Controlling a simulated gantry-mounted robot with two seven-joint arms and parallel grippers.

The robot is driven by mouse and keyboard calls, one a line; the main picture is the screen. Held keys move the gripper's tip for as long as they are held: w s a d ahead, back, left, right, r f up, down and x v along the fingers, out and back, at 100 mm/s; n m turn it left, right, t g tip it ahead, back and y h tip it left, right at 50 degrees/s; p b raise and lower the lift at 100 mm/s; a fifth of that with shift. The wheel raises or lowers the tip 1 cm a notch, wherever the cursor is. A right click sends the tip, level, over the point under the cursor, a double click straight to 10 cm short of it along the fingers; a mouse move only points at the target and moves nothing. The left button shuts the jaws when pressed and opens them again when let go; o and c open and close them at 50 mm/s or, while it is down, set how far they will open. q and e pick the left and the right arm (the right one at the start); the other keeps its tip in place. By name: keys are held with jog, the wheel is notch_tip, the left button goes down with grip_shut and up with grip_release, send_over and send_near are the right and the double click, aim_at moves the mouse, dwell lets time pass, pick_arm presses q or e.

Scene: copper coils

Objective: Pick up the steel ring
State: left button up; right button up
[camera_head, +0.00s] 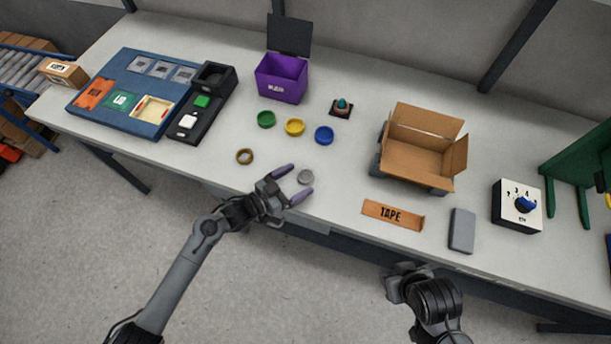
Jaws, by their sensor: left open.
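The steel ring (306,177) is a small grey disc-like ring lying on the pale table near its front edge. My left gripper (302,179) is open, with its two purple fingers apart. In this view the ring shows between the fingertips, one finger on the far side and one on the near side. I cannot tell whether either finger touches it. My right arm shows at the lower right, but its fingers are not in sight.
Green (266,119), yellow (295,127) and blue (324,135) round pieces lie behind. A purple bin (281,80) stands further back.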

pick_arm(q)
jog(key=shift+x, duration=0.8)
jog(key=c, duration=1.2)
jog(key=shift+c, duration=0.2)
jog(key=shift+r, duration=0.15)
